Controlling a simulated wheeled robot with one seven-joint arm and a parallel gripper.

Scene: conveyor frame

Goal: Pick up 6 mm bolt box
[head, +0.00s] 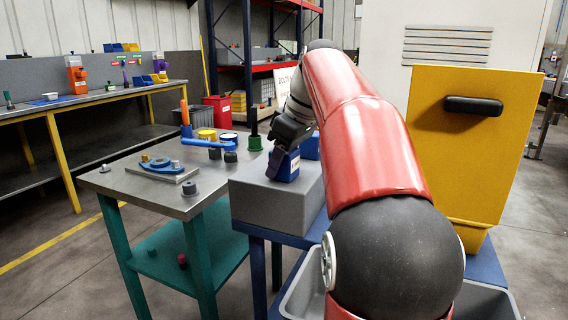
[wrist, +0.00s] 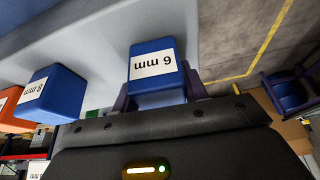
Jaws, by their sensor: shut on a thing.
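The 6 mm bolt box is a blue box with a white label reading "6 mm" (wrist: 155,62), upside down in the wrist view. It also shows in the head view (head: 289,169), at the top of a grey block (head: 262,202). My gripper (wrist: 159,88) is shut on this box, with a dark finger on each side of it. In the head view my gripper (head: 278,160) reaches down to the box from above. I cannot tell whether the box touches the block or is slightly lifted. The box's far side is hidden.
A second blue box, labelled 8 mm (wrist: 52,92), stands close by, with an orange box (wrist: 10,101) beyond it. A steel table (head: 160,196) with a blue-handled tool and small parts is to the left. A yellow panel (head: 470,150) stands at the right.

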